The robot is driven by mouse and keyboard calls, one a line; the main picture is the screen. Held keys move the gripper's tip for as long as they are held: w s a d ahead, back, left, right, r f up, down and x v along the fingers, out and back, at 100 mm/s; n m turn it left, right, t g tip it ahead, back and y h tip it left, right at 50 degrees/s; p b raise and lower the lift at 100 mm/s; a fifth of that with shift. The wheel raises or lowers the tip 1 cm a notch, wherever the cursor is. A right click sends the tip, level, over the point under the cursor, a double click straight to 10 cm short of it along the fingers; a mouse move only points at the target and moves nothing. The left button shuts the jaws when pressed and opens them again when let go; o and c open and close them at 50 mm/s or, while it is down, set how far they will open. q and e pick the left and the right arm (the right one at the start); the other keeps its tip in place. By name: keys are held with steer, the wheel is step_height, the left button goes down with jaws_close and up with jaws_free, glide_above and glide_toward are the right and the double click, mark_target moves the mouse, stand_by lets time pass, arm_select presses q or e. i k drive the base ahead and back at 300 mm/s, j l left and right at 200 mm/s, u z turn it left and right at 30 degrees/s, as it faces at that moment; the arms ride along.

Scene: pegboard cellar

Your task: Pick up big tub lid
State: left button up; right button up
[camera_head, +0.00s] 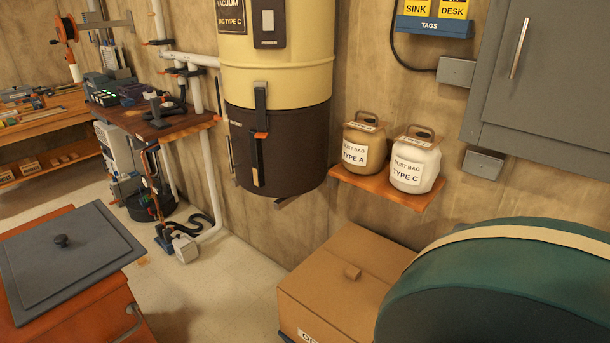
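Neither of my grippers shows in the head view.
A closed cardboard box (345,275) stands in the lower middle. A cream and brown vacuum (277,130) hangs on the wall. Two dust bag jars (415,163) stand on a small shelf (385,188). A workbench (160,122) is behind. Some floor (225,270) is clear.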

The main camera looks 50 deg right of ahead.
mark_target(43, 266)
steer(key=z, duration=2.95)
steer(key=u, duration=1.15)
steer(key=i+j, duration=0.1)
steer(key=j, duration=0.2)
steer(key=i+j+u, duration=0.15)
steer(key=j, duration=0.2)
steer(key=i+j, duration=0.1)
steer(key=j, duration=0.2)
steer(key=u, duration=0.05)
